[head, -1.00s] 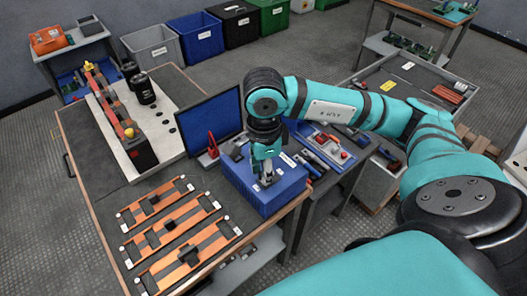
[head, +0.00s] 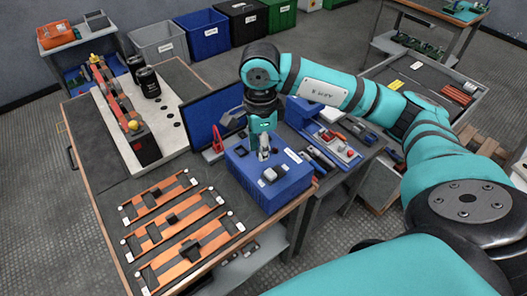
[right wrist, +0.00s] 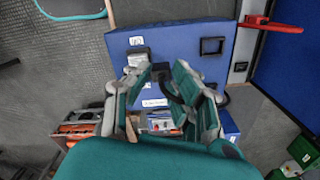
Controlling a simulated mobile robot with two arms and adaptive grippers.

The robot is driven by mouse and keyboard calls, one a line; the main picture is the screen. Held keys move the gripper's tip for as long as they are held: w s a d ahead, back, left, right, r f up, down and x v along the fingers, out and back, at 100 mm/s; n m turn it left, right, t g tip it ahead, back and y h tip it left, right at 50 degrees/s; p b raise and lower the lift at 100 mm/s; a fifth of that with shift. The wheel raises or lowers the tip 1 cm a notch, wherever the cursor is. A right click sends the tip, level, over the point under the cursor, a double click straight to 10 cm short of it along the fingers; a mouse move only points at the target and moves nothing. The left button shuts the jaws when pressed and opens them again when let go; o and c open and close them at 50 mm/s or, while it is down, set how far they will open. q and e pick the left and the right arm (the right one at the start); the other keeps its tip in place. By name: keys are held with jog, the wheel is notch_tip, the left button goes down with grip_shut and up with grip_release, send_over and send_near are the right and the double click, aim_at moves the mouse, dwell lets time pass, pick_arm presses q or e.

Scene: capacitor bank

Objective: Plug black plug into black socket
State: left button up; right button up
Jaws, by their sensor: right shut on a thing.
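My right gripper (head: 264,156) is over the top of the blue box (head: 296,181). In the right wrist view the same gripper (right wrist: 168,76) is shut on a small black plug (right wrist: 161,73), largely hidden between the fingers. A dark cable seems to hang behind it. On the blue box (right wrist: 180,36) there is a square black socket (right wrist: 212,46), to the right of the fingers and apart from them. A grey-and-black block (right wrist: 138,57) sits on the box at the left. My left gripper is not in view.
A dark blue panel (head: 207,112) and a red clamp (head: 217,140) stand behind the box. Orange bars (head: 172,224) lie on the bench at the front left. A tray of tools (head: 335,142) is to the right.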

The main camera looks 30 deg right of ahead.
jog(key=shift+w+d+b, duration=0.2)
jog(key=shift+w, duration=0.65)
jog(key=shift+w+d+b, duration=0.25)
jog(key=shift+w, duration=0.55)
jog(key=shift+w+d+b, duration=0.2)
jog(key=shift+w, duration=0.65)
jog(key=shift+w+d+b, duration=0.15)
jog(key=shift+w+d, duration=0.1)
jog(key=shift+w, duration=0.65)
jog(key=shift+w+d+b, duration=0.15)
jog(key=shift+w+d, duration=0.1)
jog(key=shift+w, duration=0.6)
jog(key=shift+w+d+b, duration=0.15)
jog(key=shift+w+d, duration=0.1)
jog(key=shift+w, duration=0.65)
jog(key=w+d, duration=0.2)
jog(key=w, duration=0.5)
jog(key=shift+w, duration=0.4)
jog(key=shift+f, duration=0.15)
